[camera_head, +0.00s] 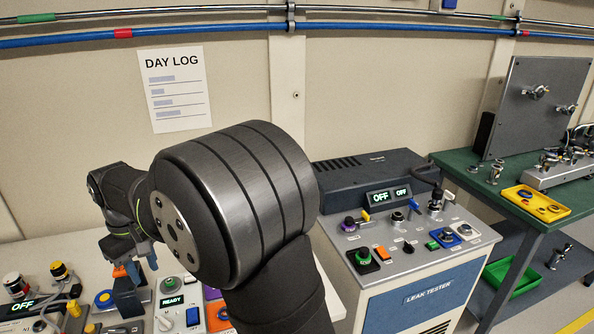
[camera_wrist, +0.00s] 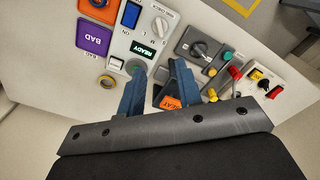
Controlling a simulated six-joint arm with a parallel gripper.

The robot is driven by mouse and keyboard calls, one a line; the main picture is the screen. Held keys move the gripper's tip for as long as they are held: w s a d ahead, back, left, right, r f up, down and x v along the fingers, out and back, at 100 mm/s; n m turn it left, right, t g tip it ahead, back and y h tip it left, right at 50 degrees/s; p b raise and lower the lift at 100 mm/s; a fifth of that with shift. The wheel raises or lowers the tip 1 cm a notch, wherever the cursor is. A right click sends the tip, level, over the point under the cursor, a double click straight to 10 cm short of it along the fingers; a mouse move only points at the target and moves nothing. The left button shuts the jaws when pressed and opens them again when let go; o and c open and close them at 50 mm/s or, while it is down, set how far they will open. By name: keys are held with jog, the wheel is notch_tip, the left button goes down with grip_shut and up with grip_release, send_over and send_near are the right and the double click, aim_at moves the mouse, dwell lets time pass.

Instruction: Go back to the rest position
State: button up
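My gripper (camera_wrist: 157,72) shows in the wrist view with its two blue fingers apart and nothing seen between the tips. In the head view my arm reaches to the lower left, with the wrist bent down over the same panel. The large arm joint hides part of that bench. I cannot tell whether the fingertips touch the panel.
A leak tester (camera_head: 424,293) with knobs and OFF displays stands right of my arm. A green-topped bench (camera_head: 462,160) with a yellow plate (camera_head: 535,203) and metal fittings is farther right. A DAY LOG sheet (camera_head: 177,90) hangs on the wall, below blue piping (camera_head: 200,28).

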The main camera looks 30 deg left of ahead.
aim_at(164, 320)
notch_tip(164, 320, down, 17)
jog(key=shift+f, duration=0.2)
dwell(0.5)
